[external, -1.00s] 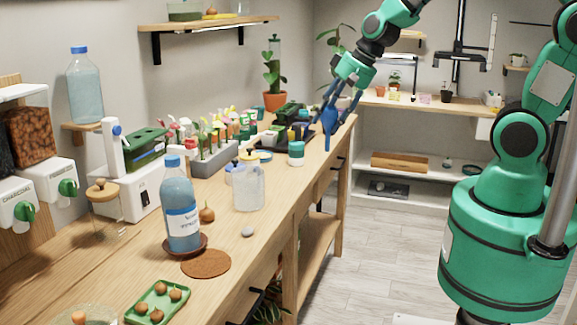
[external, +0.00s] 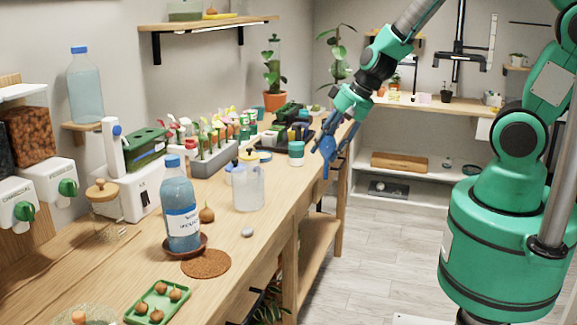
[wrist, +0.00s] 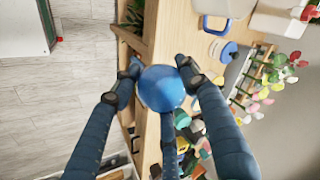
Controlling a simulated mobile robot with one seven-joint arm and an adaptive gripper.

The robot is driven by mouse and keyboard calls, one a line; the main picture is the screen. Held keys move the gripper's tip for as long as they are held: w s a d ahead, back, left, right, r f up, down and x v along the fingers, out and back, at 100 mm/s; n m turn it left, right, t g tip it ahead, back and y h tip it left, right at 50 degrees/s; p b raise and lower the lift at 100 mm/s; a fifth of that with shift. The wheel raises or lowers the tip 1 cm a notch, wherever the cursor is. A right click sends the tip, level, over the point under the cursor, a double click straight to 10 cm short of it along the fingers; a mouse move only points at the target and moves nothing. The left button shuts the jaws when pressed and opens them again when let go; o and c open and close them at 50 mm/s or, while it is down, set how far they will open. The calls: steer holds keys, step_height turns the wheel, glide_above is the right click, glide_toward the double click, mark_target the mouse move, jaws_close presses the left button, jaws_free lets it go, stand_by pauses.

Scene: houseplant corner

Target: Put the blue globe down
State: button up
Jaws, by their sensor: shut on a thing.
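The blue globe (wrist: 161,88) is a round, shiny blue bulb, seen in the middle of the wrist view. My gripper (wrist: 158,78) has its dark blue fingers closed around it. In the external view the globe (external: 326,148) hangs between the fingers of my gripper (external: 329,152), which points downward at the front edge of the wooden bench (external: 285,205). The fingers cover part of the globe. In the wrist view the bench's edge and the floor lie beneath it.
A white jar with a teal lid (external: 296,153) stands left of my gripper. A clear jug (external: 248,188), a dark tray (external: 268,150) and flower pots (external: 212,155) stand on the bench. A blue bottle (external: 180,205) stands nearer. Bare wood shows along the bench's front.

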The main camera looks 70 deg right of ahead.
steer(key=shift+w, duration=0.1)
steer(key=w+d+f, duration=0.1)
steer(key=w+d, duration=0.1)
steer(key=w, duration=1.3)
steer(key=shift+w+d+f, duration=0.2)
steer(key=shift+w+f, duration=0.05)
steer(key=shift+w, duration=0.1)
steer(key=shift+f+b, duration=0.65)
steer(key=shift+f, duration=1.1)
steer(key=shift+f, duration=0.2)
steer(key=o, duration=1.2)
steer(key=shift+o, duration=0.2)
steer(key=shift+r, duration=0.2)
